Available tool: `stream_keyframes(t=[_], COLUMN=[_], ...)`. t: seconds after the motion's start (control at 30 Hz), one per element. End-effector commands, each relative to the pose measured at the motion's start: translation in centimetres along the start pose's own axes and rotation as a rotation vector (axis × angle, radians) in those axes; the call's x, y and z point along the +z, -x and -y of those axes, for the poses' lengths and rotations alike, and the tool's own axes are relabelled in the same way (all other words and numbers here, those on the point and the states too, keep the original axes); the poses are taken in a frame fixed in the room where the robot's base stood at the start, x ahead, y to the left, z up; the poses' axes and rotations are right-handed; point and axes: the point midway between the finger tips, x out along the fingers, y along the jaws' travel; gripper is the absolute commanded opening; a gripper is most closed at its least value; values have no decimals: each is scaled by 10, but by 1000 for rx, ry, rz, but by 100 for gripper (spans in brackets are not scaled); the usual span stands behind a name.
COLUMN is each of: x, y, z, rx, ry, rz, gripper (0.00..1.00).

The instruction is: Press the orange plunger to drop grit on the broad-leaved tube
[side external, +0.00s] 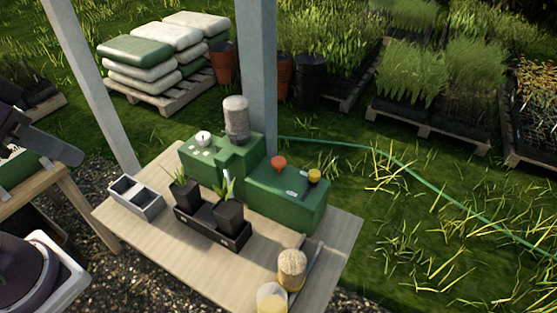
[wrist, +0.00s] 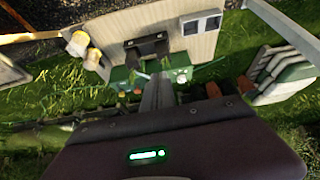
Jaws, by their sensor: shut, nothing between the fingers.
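The orange plunger (side external: 278,162) stands upright on the right part of the green dispenser (side external: 285,200), with a yellow knob (side external: 314,175) beside it and a white knob (side external: 203,138) on the left part. A clear hopper of grit (side external: 236,118) stands at the dispenser's back. In front, a black tray (side external: 212,232) holds two dark tubes with green plants, a left tube (side external: 186,195) and a right tube (side external: 228,213). I cannot tell surely which is broad-leaved. My gripper (wrist: 158,82) is shut and empty, away from the plunger; its arm shows at the left edge in the side view.
A grey two-cell box (side external: 135,198) stands left of the tray. A jar of grain-like material (side external: 291,268) and a pale yellow tub (side external: 271,298) stand at the front right. A post (side external: 257,70) rises behind the dispenser. The wooden table (side external: 190,262) has bare room in front.

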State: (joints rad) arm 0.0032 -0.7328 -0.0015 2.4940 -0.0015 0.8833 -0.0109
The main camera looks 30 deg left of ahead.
Motion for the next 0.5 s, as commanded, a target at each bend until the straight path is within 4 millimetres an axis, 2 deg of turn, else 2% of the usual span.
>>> stream_keyframes(t=[0.07, 0.27, 0.4, 0.5], x=[-17, -97, -148, -178], y=[-6, -44, -84, -117], z=[-4, -31, -59, -81], rx=[9, 67, 123, 167], ry=[17, 127, 220, 292], rz=[-9, -72, -117, -143], gripper=[0, 0, 0, 0])
